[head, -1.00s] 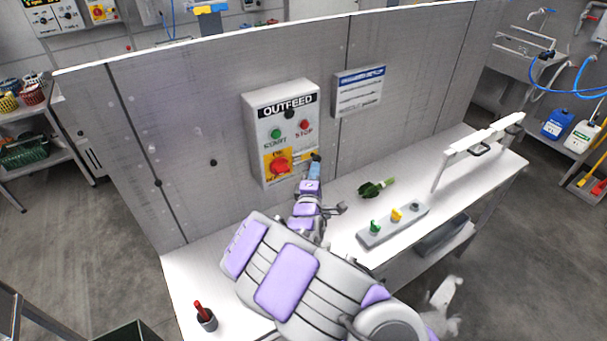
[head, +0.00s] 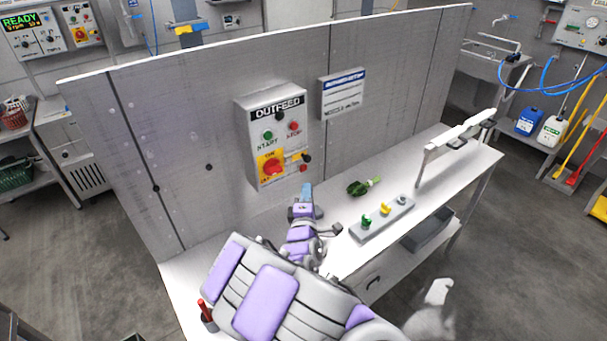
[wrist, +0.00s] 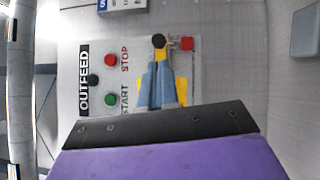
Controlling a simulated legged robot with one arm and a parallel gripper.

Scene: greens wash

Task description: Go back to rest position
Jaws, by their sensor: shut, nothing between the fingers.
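My gripper (head: 306,190) is at the end of my purple and grey arm, above the white bench in front of the panel. Its blue fingers (wrist: 163,88) are together and empty in the wrist view. The OUTFEED box (head: 275,138) is on the grey panel, just behind the gripper.
The grey panel (head: 215,110) stands upright along the bench (head: 420,155). A leafy green bunch (head: 360,187) and a grey strip (head: 375,225) with colored pieces lie right of my arm. A cup with a red-handled item (head: 207,318) stands at the front left.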

